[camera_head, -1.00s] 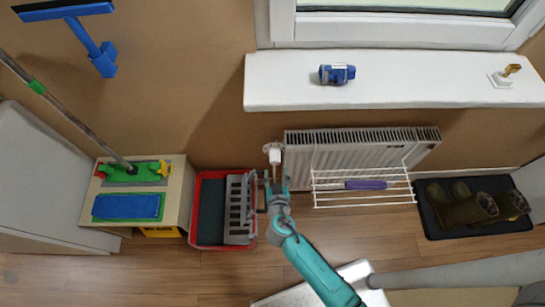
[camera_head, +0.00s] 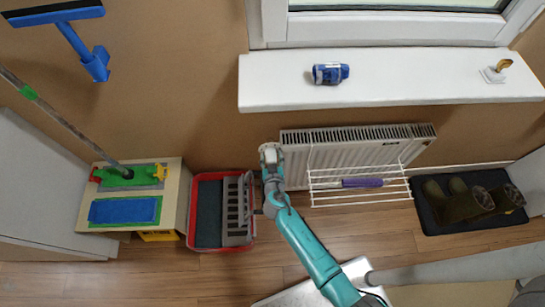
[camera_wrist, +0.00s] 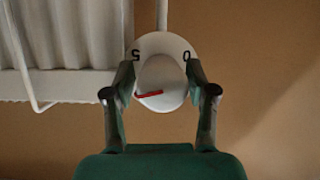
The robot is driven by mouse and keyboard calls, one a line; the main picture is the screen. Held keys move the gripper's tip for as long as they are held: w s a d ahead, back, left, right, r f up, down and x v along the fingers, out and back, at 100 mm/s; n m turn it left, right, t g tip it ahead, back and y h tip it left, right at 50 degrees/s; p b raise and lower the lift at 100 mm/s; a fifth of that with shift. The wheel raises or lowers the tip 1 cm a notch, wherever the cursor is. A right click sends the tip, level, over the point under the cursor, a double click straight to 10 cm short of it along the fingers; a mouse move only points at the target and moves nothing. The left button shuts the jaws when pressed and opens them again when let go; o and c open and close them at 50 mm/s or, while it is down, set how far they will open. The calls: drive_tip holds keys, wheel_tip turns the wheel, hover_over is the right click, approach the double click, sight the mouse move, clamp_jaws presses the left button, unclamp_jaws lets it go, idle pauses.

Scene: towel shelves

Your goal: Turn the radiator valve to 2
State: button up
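The radiator valve (camera_wrist: 160,82) is a white round knob on a white dial, seen face-on in the wrist view. A "5" shows at the dial's upper left and a "0" at its upper right; the other numbers are hidden. A red pointer mark lies at the knob's lower left. My gripper (camera_wrist: 161,78) has one finger on each side of the knob, close to it; I see no clear grip on it. In the head view my gripper (camera_head: 270,153) covers the valve at the radiator's left end.
The white radiator (camera_head: 350,150) stands right of the valve, with a wire rack (camera_head: 360,198) hung on it. A red bucket (camera_head: 192,215) stands on the left below. The windowsill (camera_head: 420,85) juts out above, with a blue object (camera_head: 330,74) on it.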

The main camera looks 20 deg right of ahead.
drive_tip(key=c, duration=0.7)
drive_tip(key=n+h, duration=0.2)
drive_tip(key=n, duration=0.1)
drive_tip(key=shift+g, duration=0.3)
drive_tip(key=n+h, duration=0.2)
drive_tip(key=n, duration=0.2)
drive_tip(key=shift+h, duration=0.4)
drive_tip(key=n+h, duration=0.1)
drive_tip(key=n, duration=0.2)
drive_tip(key=shift+s+n+h, duration=0.1)
drive_tip(key=shift+n+h, duration=0.2)
drive_tip(key=shift+h, duration=0.1)
drive_tip(key=shift+n+t+h, duration=0.4)
drive_tip(key=shift+n+t, duration=0.05)
drive_tip(key=shift+n, duration=0.7)
drive_tip(key=shift+n+t+h, duration=0.4)
drive_tip(key=shift+n+t, duration=0.05)
drive_tip(key=shift+n, duration=0.7)
drive_tip(key=shift+c, duration=0.2)
